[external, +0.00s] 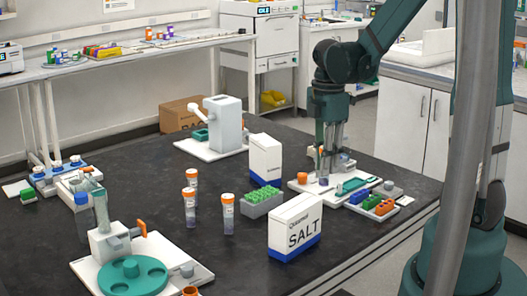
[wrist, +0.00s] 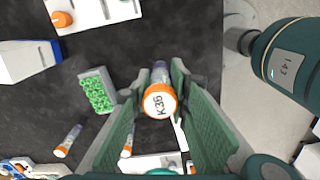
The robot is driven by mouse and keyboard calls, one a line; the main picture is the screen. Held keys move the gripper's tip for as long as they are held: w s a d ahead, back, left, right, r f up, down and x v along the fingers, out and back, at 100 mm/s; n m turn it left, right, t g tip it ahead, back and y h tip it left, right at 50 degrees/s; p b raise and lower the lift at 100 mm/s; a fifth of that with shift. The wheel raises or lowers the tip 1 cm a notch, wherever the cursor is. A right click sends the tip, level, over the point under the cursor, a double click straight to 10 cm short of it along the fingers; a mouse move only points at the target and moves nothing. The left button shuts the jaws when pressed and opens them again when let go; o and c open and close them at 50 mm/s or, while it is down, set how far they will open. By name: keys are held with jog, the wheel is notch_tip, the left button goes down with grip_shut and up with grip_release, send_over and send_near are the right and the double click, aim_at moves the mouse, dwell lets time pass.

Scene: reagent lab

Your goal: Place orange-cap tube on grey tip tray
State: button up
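My gripper (external: 325,150) is closed around an orange-cap tube, holding it upright. In the wrist view the tube's cap (wrist: 160,100) reads K36 and sits between the fingers of my gripper (wrist: 160,85). The tube's purple lower end (external: 323,180) hangs below my fingers and appears clear of the bench. A grey tray with green tips (external: 262,200) stands left of my gripper in the external view; it also shows left of the fingers in the wrist view (wrist: 97,90). Other orange-cap tubes (external: 228,213) stand left of that tray.
A SALT box (external: 296,232) stands in front of the tips, and another white box (external: 265,160) behind them. A tray of coloured blocks (external: 385,206) lies at the right. A device with a teal carousel (external: 130,278) is at the front left. Bare black bench lies around the tubes.

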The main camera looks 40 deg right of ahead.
notch_tip(320, 180, up, 3)
jog(key=p, duration=0.3)
send_over(262, 196)
jog(key=shift+f+m, duration=0.2)
jog(key=shift+m, duration=0.2)
jog(key=shift+f, duration=2.9)
jog(key=shift+f, duration=2.1)
jog(key=shift+f+b, duration=0.2)
jog(key=shift+b, duration=0.25)
jog(key=o, duration=0.7)
jog(key=shift+c, duration=0.2)
